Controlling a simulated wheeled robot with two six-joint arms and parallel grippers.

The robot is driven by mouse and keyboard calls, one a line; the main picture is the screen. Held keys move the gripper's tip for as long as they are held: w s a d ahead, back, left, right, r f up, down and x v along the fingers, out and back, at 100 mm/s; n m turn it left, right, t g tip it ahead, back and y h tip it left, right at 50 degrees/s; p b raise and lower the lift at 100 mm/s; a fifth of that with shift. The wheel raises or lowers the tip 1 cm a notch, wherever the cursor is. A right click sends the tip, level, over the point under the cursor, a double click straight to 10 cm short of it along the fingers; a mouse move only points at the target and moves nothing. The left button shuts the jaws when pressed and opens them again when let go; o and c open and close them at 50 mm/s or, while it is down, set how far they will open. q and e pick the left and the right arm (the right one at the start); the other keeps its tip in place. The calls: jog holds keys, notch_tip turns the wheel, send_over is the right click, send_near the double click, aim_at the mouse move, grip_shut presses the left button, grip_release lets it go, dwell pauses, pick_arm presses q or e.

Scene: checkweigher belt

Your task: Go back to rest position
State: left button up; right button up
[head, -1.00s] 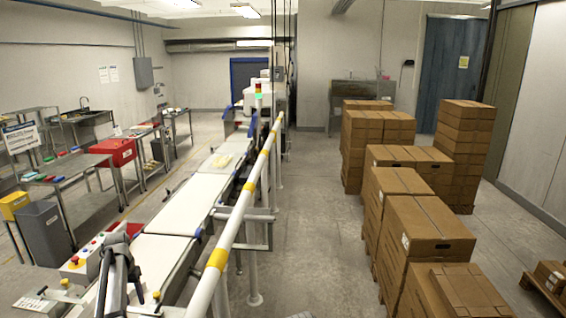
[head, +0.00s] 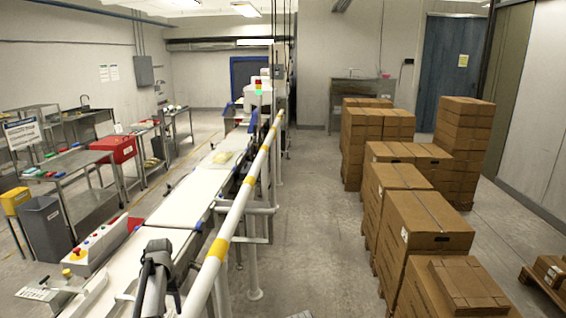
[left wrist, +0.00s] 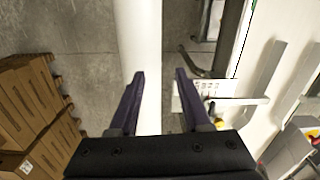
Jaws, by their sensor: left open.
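My left gripper (head: 158,262) is at the bottom of the head view, over the near end of the conveyor and beside the railing. In the left wrist view its two dark fingers (left wrist: 160,75) are apart with nothing held between them. The white railing pipe (left wrist: 138,40) shows behind the fingers there; I cannot tell how far off it is. My right gripper is in neither view.
The white conveyor belt (head: 180,212) runs away from me, with a pale packet (head: 221,157) on it. The white and yellow railing (head: 237,210) borders its right side. A control box (head: 100,246) stands left. Stacked cartons (head: 428,225) fill the right; aisle floor (head: 315,215) is clear.

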pick_arm(q)
jog(key=s+d+f+m+b, duration=0.1)
jog(key=s+d+f+b, duration=0.2)
jog(key=s+d, duration=0.5)
jog(key=s+d+f+m+b, duration=0.1)
jog(key=s+d+f+b, duration=0.3)
jog(key=s+d, duration=0.4)
jog(key=s+d+f+m+y+b, duration=0.1)
jog(key=s+d+f+m+b, duration=0.1)
jog(key=s+d, duration=0.6)
jog(key=d+f+b, duration=0.1)
jog(key=d+f, duration=0.1)
jog(key=d, duration=0.3)
jog(key=shift+s+d, duration=0.2)
jog(key=shift+s, duration=0.15)
jog(key=shift+o, duration=0.2)
dwell(0.5)
